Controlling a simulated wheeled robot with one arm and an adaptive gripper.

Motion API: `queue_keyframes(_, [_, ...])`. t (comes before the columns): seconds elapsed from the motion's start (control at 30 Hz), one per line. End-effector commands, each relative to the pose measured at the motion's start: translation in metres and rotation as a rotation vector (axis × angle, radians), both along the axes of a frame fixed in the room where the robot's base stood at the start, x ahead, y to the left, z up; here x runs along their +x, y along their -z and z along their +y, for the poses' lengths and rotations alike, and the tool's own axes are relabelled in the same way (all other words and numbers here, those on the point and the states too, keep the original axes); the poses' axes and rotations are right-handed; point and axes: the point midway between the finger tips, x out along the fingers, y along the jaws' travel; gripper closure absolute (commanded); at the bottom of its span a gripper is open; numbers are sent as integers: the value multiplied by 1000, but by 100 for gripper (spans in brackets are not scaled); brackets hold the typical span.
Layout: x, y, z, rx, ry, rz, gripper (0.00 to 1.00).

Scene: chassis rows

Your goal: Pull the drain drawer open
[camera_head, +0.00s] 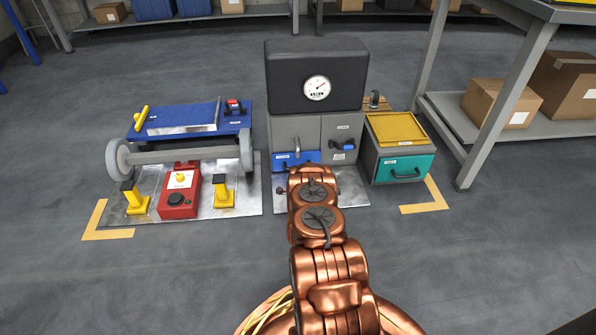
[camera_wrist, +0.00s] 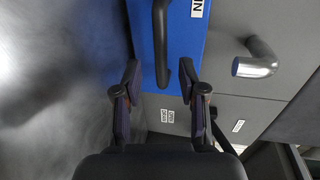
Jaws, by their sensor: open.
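The blue drawer front (camera_head: 283,158) is low on the left of the grey cabinet, and looks shut. It fills the upper middle of the wrist view (camera_wrist: 188,35), where its partly cut label ends in "IN". Its dark bar handle (camera_wrist: 160,40) runs up and down there. My gripper (camera_wrist: 159,72) is open, with one finger on each side of the handle's lower end in that view. I cannot tell how deep the fingers reach or whether they touch it. In the head view my arm hides the gripper and part of the drawer.
A metal knob handle (camera_wrist: 254,62) sticks out beside the drawer. A second handle (camera_head: 343,146) is on the cabinet's right half. A teal drawer (camera_head: 405,168) stands to the right. A wheeled axle (camera_head: 185,156) and a red box (camera_head: 178,195) are at left.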

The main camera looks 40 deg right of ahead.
Motion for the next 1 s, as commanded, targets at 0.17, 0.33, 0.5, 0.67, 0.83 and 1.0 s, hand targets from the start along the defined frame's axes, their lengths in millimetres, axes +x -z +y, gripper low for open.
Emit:
queue_keyframes(0.17, [16, 7, -12, -3, -1, -3, 59])
queue_keyframes(0.33, [30, 8, -22, -5, -1, -5, 59])
queue_keyframes(0.5, [37, 11, -28, -1, 0, -2, 59])
queue_keyframes(0.67, [41, 10, -31, -2, 0, -3, 59])
queue_keyframes(0.83, [42, 9, -32, -2, 0, -2, 59])
queue_keyframes(1.0, [42, 10, -32, -2, 0, -2, 63])
